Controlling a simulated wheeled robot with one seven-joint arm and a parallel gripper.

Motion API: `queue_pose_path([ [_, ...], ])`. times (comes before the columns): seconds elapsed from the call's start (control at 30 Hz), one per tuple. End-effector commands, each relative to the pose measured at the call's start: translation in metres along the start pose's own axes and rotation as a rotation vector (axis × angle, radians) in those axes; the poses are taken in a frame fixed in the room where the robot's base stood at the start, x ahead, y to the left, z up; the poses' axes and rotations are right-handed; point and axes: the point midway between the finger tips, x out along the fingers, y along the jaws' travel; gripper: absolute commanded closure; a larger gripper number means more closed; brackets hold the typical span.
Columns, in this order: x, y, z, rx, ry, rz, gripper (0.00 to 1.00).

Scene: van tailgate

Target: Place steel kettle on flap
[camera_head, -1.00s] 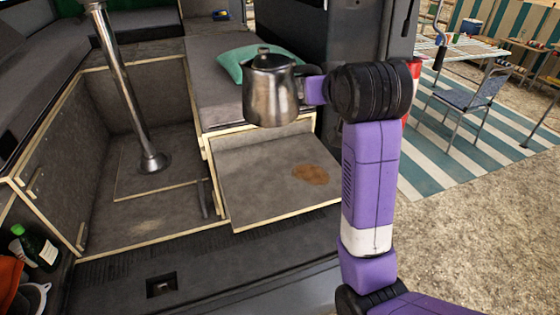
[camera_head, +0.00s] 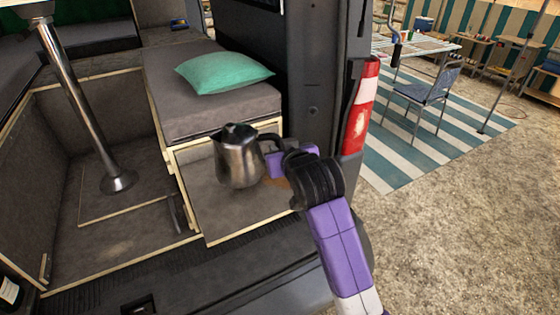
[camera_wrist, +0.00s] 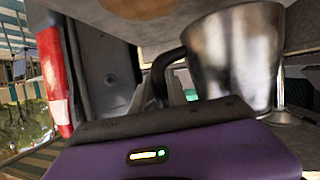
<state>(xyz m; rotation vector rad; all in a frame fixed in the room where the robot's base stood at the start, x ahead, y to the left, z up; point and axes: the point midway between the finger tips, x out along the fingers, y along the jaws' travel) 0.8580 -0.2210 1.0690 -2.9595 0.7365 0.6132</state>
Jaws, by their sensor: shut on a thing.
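The steel kettle (camera_head: 238,160) is upright, with its spout side away from my arm and its dark handle toward my gripper. My gripper (camera_head: 278,160) is shut on the kettle's handle from the right. The flap (camera_head: 225,215) is the grey board with a pale edge below the cushioned bench. The kettle is in front of the flap's surface in the head view; whether its base touches the flap is hard to tell. A brown stain on the flap is partly hidden behind my gripper. In the wrist view the kettle (camera_wrist: 232,60) fills the upper right and my gripper's fingertips are hidden.
A green pillow (camera_head: 225,72) lies on the bench (camera_head: 205,110) behind the flap. A metal table post (camera_head: 85,110) stands to the left. The van's door pillar (camera_head: 325,90) and red-white tail light (camera_head: 361,108) are close on the right.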

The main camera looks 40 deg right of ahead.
Motion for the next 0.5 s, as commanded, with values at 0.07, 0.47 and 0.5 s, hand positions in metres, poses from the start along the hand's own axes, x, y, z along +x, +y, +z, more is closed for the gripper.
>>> queue_pose_path([
  [0.07, 0.004, -0.001, 0.011, -0.001, -0.002, 0.0, 1.0],
  [0.47, 0.014, -0.003, 0.035, 0.001, 0.002, -0.001, 1.0],
  [0.5, 0.014, -0.003, 0.035, 0.001, 0.002, -0.001, 1.0],
])
